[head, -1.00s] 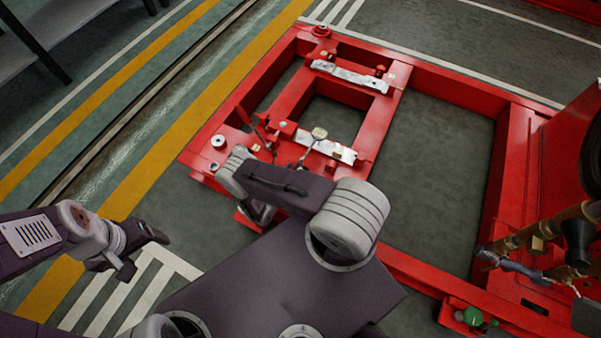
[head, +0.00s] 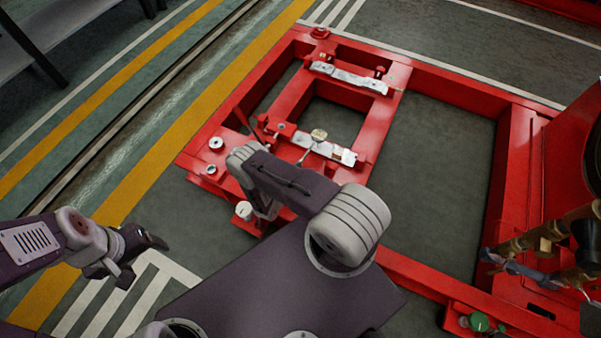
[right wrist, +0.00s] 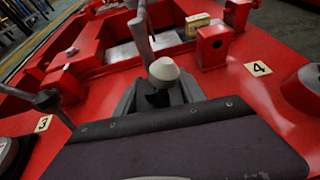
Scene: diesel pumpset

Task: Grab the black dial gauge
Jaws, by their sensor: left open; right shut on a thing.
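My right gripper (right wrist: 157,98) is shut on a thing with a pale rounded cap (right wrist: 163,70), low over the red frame. What it holds below the cap is mostly hidden by the jaws, so I cannot tell whether it is the black dial gauge. A round dark-faced part (right wrist: 6,152) with a grey rim is cut off at the lower left of the right wrist view. I cannot clearly make out a black dial in the head view, where my right forearm hides the right fingertips. My left gripper (head: 141,252) is open and empty over the floor at left.
The red frame (head: 450,86) carries metal plates (head: 348,78), a cream block (head: 318,134) and number labels 3 (right wrist: 44,123) and 4 (right wrist: 258,69). A grey rod (right wrist: 140,28) rises close beyond my right gripper. Pipes (head: 560,235) stand at right. Floor at left is clear.

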